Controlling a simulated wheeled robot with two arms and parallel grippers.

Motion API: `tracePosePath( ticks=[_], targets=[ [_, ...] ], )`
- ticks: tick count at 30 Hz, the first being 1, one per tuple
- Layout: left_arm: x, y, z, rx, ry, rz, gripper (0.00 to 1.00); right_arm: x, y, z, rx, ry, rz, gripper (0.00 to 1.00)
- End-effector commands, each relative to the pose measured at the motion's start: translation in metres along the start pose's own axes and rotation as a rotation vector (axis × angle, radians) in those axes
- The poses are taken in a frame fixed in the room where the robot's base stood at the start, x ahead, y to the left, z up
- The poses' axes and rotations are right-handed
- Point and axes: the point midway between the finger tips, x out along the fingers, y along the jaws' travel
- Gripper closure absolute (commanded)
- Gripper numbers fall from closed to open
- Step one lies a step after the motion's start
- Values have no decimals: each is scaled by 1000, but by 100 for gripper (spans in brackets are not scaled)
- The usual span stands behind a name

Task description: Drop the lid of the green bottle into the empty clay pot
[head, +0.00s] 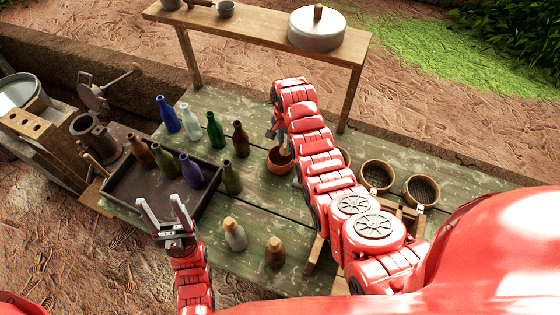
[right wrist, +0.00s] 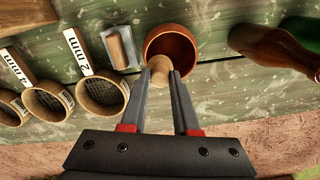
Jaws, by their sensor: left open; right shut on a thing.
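The clay pot (head: 279,166) stands upright on the green table, partly hidden by my right arm. In the right wrist view its open mouth (right wrist: 172,36) looks empty. My right gripper (right wrist: 161,76) is shut on a tan, rounded cork-like lid (right wrist: 159,64), which overlaps the pot's near rim in that view; the height above it is unclear. In the head view this gripper (head: 282,143) is above the pot. My left gripper (head: 160,203) is open and empty.
A dark tray (head: 130,205) with several bottles lies at left. Round sieves (head: 421,190) stand right of the pot. A raised shelf (head: 260,35) runs behind.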

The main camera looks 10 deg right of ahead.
Motion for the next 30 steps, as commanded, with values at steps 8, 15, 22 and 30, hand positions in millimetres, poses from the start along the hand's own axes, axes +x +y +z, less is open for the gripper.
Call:
tracePosePath(
  ticks=[8, 15, 22, 30],
  targets=[
    [-14, 1, 2, 0, 0, 0, 41, 34, 0, 1, -2, -3, 2, 100],
    [-23, 1, 4, 0, 0, 0, 41, 55, -1, 0, -3, -1, -1, 100],
    [-23, 1, 4, 0, 0, 0, 41, 55, -1, 0, -3, 0, -1, 100],
    [-23, 1, 4, 0, 0, 0, 41, 55, -1, 0, -3, -1, -1, 36]
  ],
)
